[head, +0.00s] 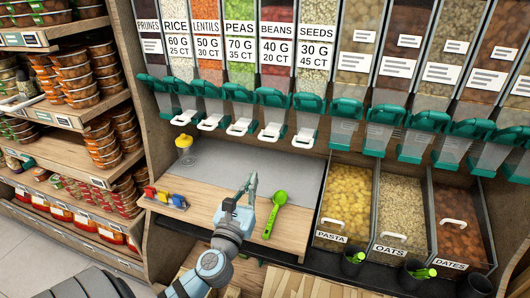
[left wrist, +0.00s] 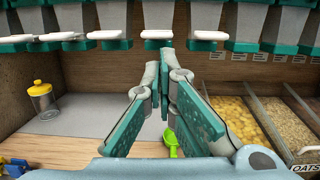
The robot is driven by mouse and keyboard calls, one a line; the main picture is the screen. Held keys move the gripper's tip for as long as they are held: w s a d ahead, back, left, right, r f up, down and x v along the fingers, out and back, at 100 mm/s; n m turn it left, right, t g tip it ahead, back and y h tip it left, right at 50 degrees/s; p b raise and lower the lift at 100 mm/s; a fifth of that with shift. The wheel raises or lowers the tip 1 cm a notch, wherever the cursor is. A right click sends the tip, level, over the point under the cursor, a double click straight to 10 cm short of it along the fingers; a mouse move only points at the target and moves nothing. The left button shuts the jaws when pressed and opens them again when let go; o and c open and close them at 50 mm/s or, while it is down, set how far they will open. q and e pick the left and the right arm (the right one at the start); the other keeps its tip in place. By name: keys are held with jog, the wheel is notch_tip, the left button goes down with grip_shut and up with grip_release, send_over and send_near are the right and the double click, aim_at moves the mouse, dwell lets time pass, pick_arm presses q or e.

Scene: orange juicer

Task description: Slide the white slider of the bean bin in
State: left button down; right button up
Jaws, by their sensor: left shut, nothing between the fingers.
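The bean bin (head: 275,80), labelled BEANS, stands in the row of clear dispensers on the wall. Its white slider (head: 271,133) sticks out forward below the teal spout, and it appears in the left wrist view (left wrist: 157,34) near the top middle. My left gripper (head: 250,182) is below and a little left of this slider, over the wooden counter and apart from the bin. In the left wrist view its fingers (left wrist: 165,78) are closed together with nothing between them. My right gripper is not in view.
Similar white sliders flank it, such as the peas slider (head: 239,128) and seeds slider (head: 303,140). A green scoop (head: 275,212) lies beside my gripper. A yellow-lidded jar (head: 185,150) stands left. Pasta (head: 345,195) and oats bins are right. Space between gripper and sliders looks clear.

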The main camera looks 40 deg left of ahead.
pick_arm(q)
jog(key=x, duration=1.3)
jog(key=shift+a, duration=0.15)
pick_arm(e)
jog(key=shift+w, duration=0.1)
pick_arm(q)
jog(key=shift+w+r, duration=0.1)
jog(key=shift+w, duration=0.05)
